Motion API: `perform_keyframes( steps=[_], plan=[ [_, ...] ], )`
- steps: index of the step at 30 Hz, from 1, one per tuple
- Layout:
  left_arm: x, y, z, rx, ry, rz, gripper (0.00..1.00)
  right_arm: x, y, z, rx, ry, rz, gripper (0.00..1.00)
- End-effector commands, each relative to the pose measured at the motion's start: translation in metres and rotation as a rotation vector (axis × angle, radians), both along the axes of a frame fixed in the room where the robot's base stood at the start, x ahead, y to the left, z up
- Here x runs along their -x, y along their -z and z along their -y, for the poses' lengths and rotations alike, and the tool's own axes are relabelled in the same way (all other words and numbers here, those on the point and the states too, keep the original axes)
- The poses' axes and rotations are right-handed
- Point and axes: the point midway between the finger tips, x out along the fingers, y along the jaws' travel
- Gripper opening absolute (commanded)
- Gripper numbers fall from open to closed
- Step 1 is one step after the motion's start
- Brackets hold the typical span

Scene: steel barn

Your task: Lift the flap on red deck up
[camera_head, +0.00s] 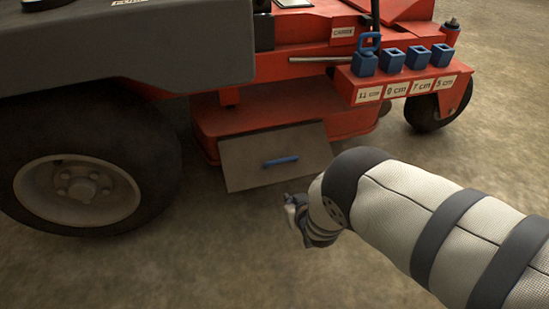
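The flap (250,150) is a grey-brown rectangular panel hanging tilted down from the side of the red deck (215,117). A blue handle (281,161) sits near the middle of the flap. My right arm comes in from the right, and my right gripper (292,217) is low, just below and right of the flap's lower edge, apart from the handle. Its fingers are small and partly hidden by the wrist, so I cannot tell whether it is open or shut. My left gripper is not in view.
A large rear wheel (78,190) stands left of the flap, and a small front wheel (440,108) stands at the right. A red bracket (350,83) with several blue square sockets and labels juts out above right. The concrete floor (200,265) in front is clear.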

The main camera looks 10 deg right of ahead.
Motion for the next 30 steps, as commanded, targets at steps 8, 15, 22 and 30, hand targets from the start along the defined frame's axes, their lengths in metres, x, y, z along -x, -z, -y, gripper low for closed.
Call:
perform_keyframes(
  steps=[8, 15, 22, 30],
  plan=[
    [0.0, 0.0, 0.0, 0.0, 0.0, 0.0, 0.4, 0.0, 0.0, 0.0, 0.0, 0.0, 0.0, 0.0],
    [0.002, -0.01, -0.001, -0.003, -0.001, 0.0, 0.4, 0.001, -0.014, 0.0, -0.001, 0.001, -0.001, 0.0],
    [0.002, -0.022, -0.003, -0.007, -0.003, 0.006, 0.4, 0.0, -0.033, 0.0, 0.0, 0.001, 0.002, 0.0],
    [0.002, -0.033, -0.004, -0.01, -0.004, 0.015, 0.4, 0.0, -0.051, 0.0, 0.0, 0.001, 0.002, 0.0]
  ],
)
